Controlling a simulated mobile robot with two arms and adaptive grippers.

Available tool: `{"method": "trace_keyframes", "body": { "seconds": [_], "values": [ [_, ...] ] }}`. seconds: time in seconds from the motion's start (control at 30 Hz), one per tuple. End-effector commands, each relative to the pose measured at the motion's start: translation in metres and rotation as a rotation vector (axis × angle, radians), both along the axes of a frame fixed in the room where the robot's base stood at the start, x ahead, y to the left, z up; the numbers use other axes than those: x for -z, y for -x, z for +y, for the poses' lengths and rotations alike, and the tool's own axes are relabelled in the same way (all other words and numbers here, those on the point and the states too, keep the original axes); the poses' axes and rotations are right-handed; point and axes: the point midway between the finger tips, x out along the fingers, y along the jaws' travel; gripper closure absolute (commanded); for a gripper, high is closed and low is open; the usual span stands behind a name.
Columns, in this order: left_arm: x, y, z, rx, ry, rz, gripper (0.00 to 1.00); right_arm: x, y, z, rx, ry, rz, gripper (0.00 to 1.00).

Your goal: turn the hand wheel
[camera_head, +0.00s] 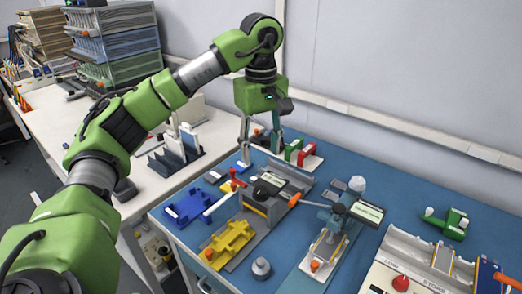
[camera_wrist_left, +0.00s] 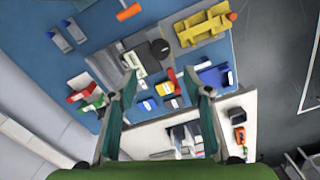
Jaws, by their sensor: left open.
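A dark round disc, which looks like the hand wheel (camera_head: 268,186), sits on top of the grey fixture (camera_head: 287,177) in the middle of the blue bench. In the left wrist view the dark disc (camera_wrist_left: 160,48) shows beyond my fingertips. My left gripper (camera_head: 260,154) hangs above the back of the bench, behind and slightly left of the disc, with its fingers pointing down. It is open and empty; its spread fingers also show in the left wrist view (camera_wrist_left: 160,74). It is apart from the disc. My right gripper is not in view.
A lever device with an orange handle (camera_head: 294,200) stands right of the fixture. A yellow holder (camera_head: 229,243), a blue holder (camera_head: 187,208) and red and green blocks (camera_head: 302,154) lie around it. A grey knob (camera_head: 261,268) is near the front edge.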

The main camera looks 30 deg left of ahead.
Motion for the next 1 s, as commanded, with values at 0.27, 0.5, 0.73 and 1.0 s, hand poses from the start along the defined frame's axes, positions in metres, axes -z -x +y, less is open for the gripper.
{"method": "trace_keyframes", "body": {
  "seconds": [0.27,0.5,0.73,1.0],
  "values": [
    [-0.012,-0.001,0.001,-0.344,0.000,0.003,0.55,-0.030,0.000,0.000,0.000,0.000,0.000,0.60],
    [-0.020,-0.002,0.002,-0.918,-0.001,0.004,0.55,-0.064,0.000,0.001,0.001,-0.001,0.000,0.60],
    [-0.019,-0.002,0.003,-1.221,-0.001,0.002,0.55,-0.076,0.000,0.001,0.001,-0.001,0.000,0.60],
    [0.006,-0.002,0.004,-1.259,-0.003,0.003,0.55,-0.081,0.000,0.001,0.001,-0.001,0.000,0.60]
  ]
}}
